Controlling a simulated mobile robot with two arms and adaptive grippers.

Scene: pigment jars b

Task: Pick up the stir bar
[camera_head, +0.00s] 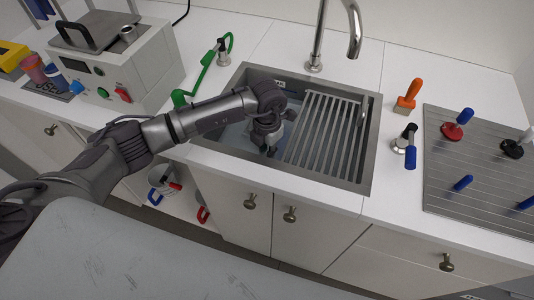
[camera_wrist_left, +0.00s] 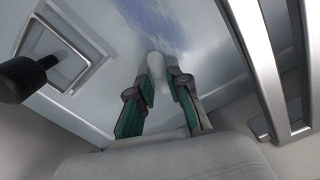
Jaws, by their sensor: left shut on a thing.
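The stir bar (camera_wrist_left: 155,65) is a small white rounded piece in the left wrist view, between the green-padded fingertips of my left gripper (camera_wrist_left: 162,74). The gripper is shut on it. In the head view my left gripper (camera_head: 267,146) reaches down into the left part of the sink (camera_head: 374,138), left of the slatted rack. The stir bar cannot be made out in the head view, where the gripper and wrist hide that spot. Whether the bar touches the sink floor I cannot tell. My right gripper is not in view.
A slatted metal rack (camera_head: 322,133) fills the sink's right part; its bars are close by in the wrist view. A dark knob (camera_wrist_left: 22,78) stands near a square recess there. The faucet (camera_head: 318,45) rises behind. A green-handled fixture (camera_head: 208,62) stands left.

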